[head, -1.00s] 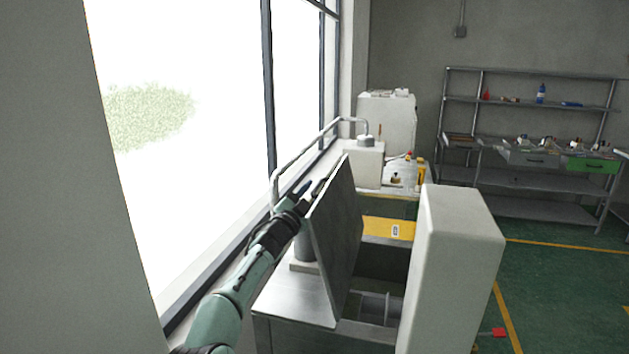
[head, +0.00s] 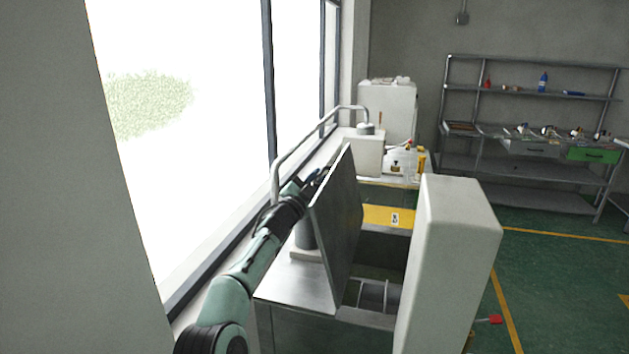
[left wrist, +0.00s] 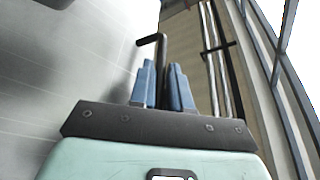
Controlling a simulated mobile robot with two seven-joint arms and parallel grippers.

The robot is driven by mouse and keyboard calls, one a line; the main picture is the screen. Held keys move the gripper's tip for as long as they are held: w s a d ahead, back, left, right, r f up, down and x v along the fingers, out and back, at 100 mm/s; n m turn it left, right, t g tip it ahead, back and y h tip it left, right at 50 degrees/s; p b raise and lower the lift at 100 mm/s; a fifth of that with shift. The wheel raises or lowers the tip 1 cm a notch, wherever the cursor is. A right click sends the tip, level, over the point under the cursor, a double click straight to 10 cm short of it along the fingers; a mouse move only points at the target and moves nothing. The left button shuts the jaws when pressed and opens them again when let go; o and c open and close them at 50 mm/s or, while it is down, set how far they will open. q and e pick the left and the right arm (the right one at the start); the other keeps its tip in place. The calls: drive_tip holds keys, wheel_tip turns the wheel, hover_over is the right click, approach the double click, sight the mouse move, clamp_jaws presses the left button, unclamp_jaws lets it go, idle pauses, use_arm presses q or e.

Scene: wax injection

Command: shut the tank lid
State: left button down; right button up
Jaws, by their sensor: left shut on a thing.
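The tank lid (head: 338,225) is a flat grey metal panel. In the head view it stands steeply tilted, open, over the metal tank (head: 295,285), with the tank's dark inside showing to its right. My left gripper (head: 312,182) is at the lid's upper left, on its window side. In the left wrist view its two blue fingers (left wrist: 163,85) are shut on the dark lid handle (left wrist: 160,50), a bar with a bent end. The lid's grey face (left wrist: 60,70) fills the left of that view. My right gripper is not in view.
A tall pale box (head: 455,260) stands right of the tank opening. A bent grey pipe (head: 300,150) runs along the window behind my left gripper. A yellow surface (head: 385,216) and a white machine (head: 388,110) lie beyond. Green floor is open at right.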

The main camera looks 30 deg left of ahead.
use_arm(q)
drive_tip(key=w+d+r+m, duration=0.1)
drive_tip(key=d+m, duration=0.1)
drive_tip(key=d, duration=0.5)
drive_tip(key=w+d+m+g+h, duration=0.1)
drive_tip(key=w+d+m, duration=0.1)
drive_tip(key=d, duration=0.6)
drive_tip(key=shift+w+d+r+m+h, duration=0.2)
drive_tip(key=shift+w+r+m+h, duration=0.1)
drive_tip(key=shift+r+m, duration=0.1)
drive_tip(key=c, duration=1.3)
unclamp_jaws()
drive_tip(key=shift+o, duration=0.7)
drive_tip(key=shift+w, duration=0.1)
drive_tip(key=shift+f, duration=0.1)
